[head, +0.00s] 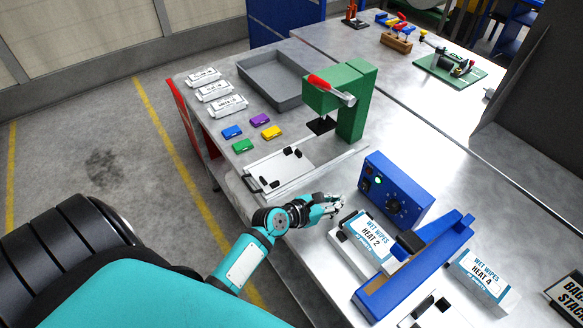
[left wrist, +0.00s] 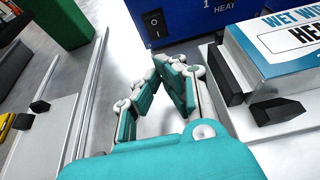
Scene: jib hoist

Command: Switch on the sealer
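The sealer's blue control box (head: 396,190) stands on the metal bench, with a black dial and a green light that looks lit on its front. A black rocker switch (left wrist: 155,25) with white marks shows on the box in the left wrist view. The blue sealer arm (head: 420,265) stands in front of the box. My left gripper (head: 338,203) is just left of and in front of the box, apart from it. In the left wrist view its fingertips (left wrist: 175,68) are together with nothing between them, below the switch. My right gripper is out of view.
A white "Heat 2" wipes pack (head: 368,241) lies at the sealer arm, right of my gripper. A "Heat 4" pack (head: 483,280) lies farther right. A green press (head: 352,105) and a white fixture plate (head: 280,168) stand to the left. A grey tray (head: 262,97) is behind.

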